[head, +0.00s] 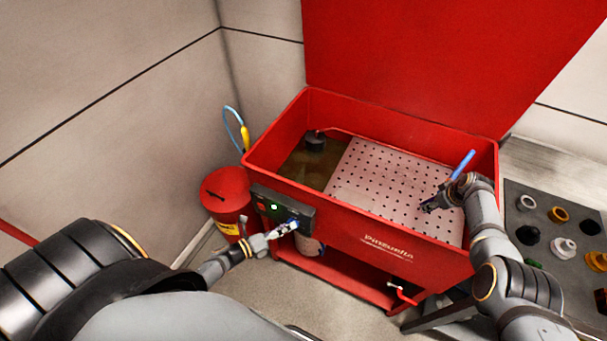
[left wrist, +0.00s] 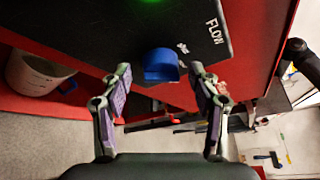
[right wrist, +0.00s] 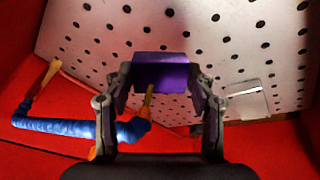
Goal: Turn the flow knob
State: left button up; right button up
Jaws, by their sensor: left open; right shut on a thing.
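The blue flow knob (left wrist: 161,66) sticks out of a dark panel beside the white word FLOW in the left wrist view. In the head view the dark control panel (head: 268,203) is on the front of the red washer. My left gripper (head: 284,230) is open at the panel. In the left wrist view its fingers (left wrist: 160,82) stand on either side of the knob, apart from it. My right gripper (head: 433,204) is over the basin, shut on a purple block (right wrist: 161,72) that shows between its fingertips in the right wrist view.
A blue jointed tube (right wrist: 70,126) with orange ends runs beside my right gripper. A perforated tray (head: 375,175) lies in the red washer (head: 345,212). A red can (head: 226,195) stands left of it. Several fittings sit on a dark mat (head: 545,212) at right.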

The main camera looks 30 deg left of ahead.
pick_arm(q)
jog(key=shift+w+d, duration=0.15)
jog(key=shift+w, duration=0.1)
jog(key=shift+c, duration=0.2)
jog(key=c, duration=1.1)
jog(key=shift+s+f+n+h, duration=0.15)
jog(key=shift+n+h, duration=0.25)
jog(key=shift+n, duration=0.2)
jog(key=o, duration=1.1)
jog(key=shift+o, duration=0.2)
